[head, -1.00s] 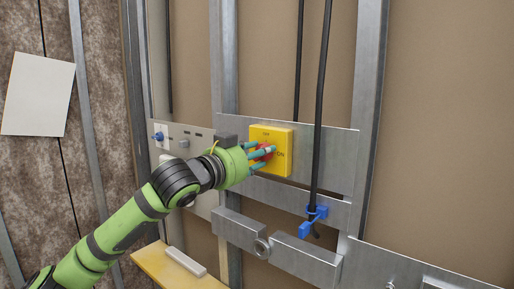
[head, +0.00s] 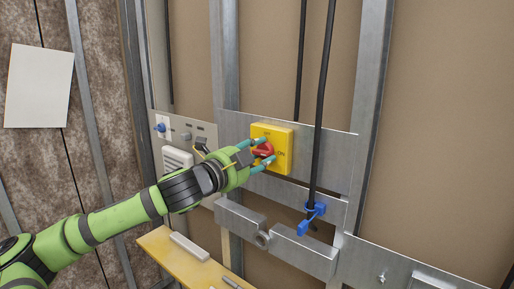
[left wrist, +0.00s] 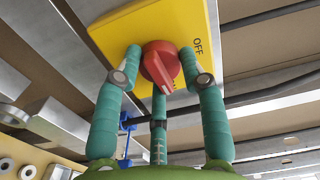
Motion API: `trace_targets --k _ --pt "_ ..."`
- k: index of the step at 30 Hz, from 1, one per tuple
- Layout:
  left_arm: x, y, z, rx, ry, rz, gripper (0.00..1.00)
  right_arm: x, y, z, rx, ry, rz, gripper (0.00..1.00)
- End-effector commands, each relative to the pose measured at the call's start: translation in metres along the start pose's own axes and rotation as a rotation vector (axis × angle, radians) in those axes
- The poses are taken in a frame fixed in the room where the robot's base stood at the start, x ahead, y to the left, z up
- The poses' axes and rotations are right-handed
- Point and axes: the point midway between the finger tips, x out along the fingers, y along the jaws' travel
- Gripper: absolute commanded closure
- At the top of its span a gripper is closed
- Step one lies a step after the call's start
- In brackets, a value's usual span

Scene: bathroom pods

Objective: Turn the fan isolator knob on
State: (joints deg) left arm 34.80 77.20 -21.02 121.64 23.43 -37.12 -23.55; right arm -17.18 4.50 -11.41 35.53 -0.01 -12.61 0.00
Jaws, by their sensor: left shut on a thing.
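The fan isolator is a yellow box (head: 282,160) on a metal plate, with a red knob (head: 264,150) on its front. My left gripper (head: 262,155) is at the box, with one teal fingertip above the knob and another below it. In the left wrist view, two fingers are closed on opposite sides of the red knob (left wrist: 160,66), and a third finger is beneath it. The word OFF shows on the yellow face (left wrist: 125,35) to the right of the knob. The knob's raised grip slants down and slightly right in that view. My right gripper is out of view.
A black cable (head: 321,110) hangs just right of the yellow box, with a blue tie (head: 313,213) low on it. A metal bracket (head: 305,256) juts out below. A yellow board (head: 183,262) lies at lower left. Smaller switches are on the plate to the left.

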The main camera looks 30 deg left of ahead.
Motion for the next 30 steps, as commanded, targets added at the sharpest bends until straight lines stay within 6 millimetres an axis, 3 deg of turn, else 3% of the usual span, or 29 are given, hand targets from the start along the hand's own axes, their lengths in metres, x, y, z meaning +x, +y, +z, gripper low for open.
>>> trace_targets --k 1,9,25,26,27,30 --pt "-0.001 -0.0078 -0.0029 0.028 0.009 -0.014 0.92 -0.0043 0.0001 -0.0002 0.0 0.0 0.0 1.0" --pt "-0.0008 -0.0049 -0.0032 0.118 0.009 -0.012 0.92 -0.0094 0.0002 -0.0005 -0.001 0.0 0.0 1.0" --pt "-0.0006 -0.0016 -0.0038 0.137 0.011 -0.008 0.92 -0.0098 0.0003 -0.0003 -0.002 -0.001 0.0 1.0" --pt "-0.0006 -0.0014 -0.0038 0.137 0.011 -0.008 0.51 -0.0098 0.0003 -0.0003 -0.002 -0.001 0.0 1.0" --pt "-0.0006 -0.0013 -0.0038 0.137 0.012 -0.007 0.35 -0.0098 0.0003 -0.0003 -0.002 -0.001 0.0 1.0" --pt "-0.0004 -0.0006 -0.003 0.135 0.009 -0.005 0.35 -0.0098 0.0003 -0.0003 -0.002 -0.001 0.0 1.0"
